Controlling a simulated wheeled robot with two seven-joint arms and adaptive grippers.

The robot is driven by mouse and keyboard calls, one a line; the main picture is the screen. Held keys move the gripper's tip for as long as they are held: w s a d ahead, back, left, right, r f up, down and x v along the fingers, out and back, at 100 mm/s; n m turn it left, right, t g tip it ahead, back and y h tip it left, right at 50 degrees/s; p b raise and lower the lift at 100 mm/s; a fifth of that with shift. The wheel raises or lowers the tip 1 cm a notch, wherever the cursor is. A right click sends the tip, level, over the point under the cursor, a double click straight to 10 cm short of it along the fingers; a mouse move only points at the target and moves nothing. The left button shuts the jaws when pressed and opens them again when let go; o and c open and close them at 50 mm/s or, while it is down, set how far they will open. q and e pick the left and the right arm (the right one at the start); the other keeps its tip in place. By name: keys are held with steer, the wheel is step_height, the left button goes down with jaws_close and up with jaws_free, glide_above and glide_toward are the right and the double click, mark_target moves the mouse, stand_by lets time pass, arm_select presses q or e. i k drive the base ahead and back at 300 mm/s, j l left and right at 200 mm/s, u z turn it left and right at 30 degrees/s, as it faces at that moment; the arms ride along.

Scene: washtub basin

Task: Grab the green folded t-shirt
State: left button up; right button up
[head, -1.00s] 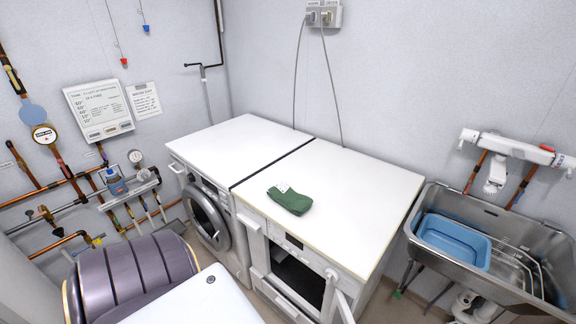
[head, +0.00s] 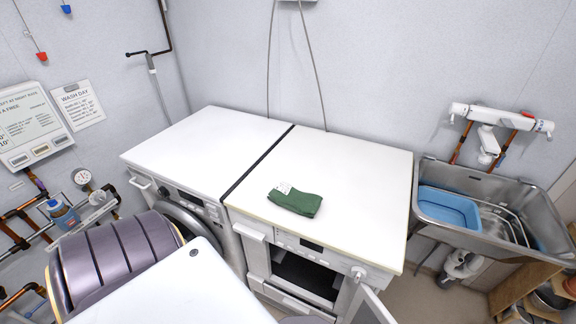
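The green folded t-shirt (head: 295,201) lies flat on the white top of the right-hand machine (head: 340,184), close to its front edge and left of its middle. A small white patch shows at its upper left corner. Neither of my grippers can be made out in the head view, and nothing is touching the shirt.
A second white-topped washing machine (head: 193,143) stands to the left, with a dark gap between the tops. The right machine's front door (head: 372,306) hangs open. A steel sink (head: 485,187) with a blue basin (head: 449,208) is at right. Pipes (head: 38,228) line the left wall.

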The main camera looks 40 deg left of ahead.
mark_target(283, 194)
steer(key=k+j+z, duration=0.15)
steer(key=j, duration=0.2)
steer(key=k+j+z, duration=0.15)
steer(key=j, duration=0.2)
steer(key=k+j+z, duration=0.15)
steer(key=k+j, duration=0.05)
steer(key=j, duration=0.1)
